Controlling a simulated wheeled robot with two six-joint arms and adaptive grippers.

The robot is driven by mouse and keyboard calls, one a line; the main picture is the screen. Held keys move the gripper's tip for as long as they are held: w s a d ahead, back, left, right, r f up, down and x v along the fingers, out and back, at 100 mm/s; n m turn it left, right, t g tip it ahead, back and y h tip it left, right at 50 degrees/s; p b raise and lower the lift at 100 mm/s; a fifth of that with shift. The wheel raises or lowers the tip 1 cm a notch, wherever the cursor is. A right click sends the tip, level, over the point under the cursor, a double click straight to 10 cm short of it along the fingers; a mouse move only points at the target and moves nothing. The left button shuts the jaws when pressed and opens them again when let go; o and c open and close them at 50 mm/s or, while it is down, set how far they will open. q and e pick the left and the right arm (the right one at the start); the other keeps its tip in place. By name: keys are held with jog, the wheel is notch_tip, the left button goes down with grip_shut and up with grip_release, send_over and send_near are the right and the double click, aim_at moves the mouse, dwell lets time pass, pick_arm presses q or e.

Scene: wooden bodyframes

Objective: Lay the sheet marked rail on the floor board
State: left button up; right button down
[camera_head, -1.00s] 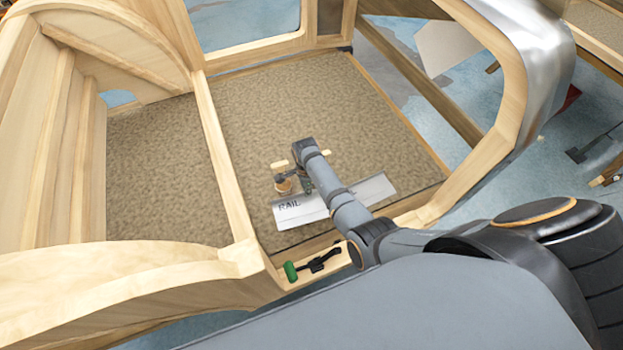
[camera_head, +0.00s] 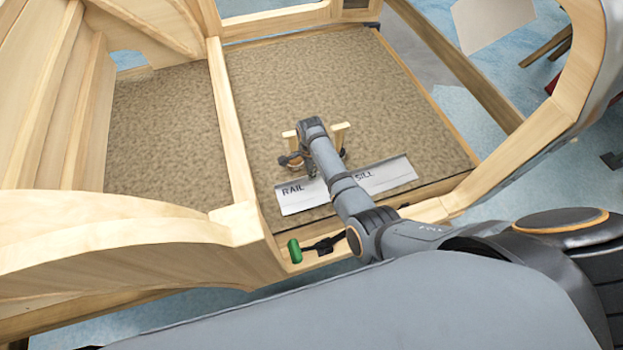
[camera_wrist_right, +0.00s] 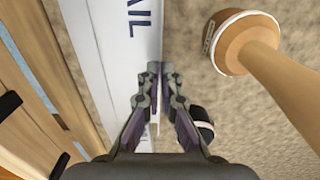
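The white sheet marked RAIL (camera_head: 294,197) also bears the word SILL and is over the front of the speckled brown floor board (camera_head: 380,95), at a slant. It looks flat and low; I cannot tell if it fully touches the board. My right gripper (camera_head: 308,172) comes down at its middle, and the arm hides part of the sheet. In the right wrist view the fingertips of the gripper (camera_wrist_right: 161,70) are nearly together on the far long edge of the sheet (camera_wrist_right: 125,75). My left gripper is not in view.
A wooden-headed tool with a pale handle (camera_wrist_right: 270,62) stands on the board beside the gripper. A green-handled tool (camera_head: 294,251) lies on the front wooden sill. A wooden crossbar (camera_head: 229,130) bounds the board at left. The back of the board is clear.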

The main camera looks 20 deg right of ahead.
notch_tip(320, 180, down, 2)
jog(key=shift+f+b, duration=0.15)
jog(key=shift+b, duration=0.35)
jog(key=shift+w, duration=0.1)
jog(key=c, duration=2)
grip_release()
jog(key=o, duration=0.5)
pick_arm(q)
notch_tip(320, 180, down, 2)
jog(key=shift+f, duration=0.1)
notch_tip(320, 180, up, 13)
jog(key=p, duration=1.3)
pick_arm(e)
notch_tip(320, 180, up, 12)
jog(key=shift+r, duration=0.25)
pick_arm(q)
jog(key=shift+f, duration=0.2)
pick_arm(e)
jog(key=shift+w+f, duration=0.1)
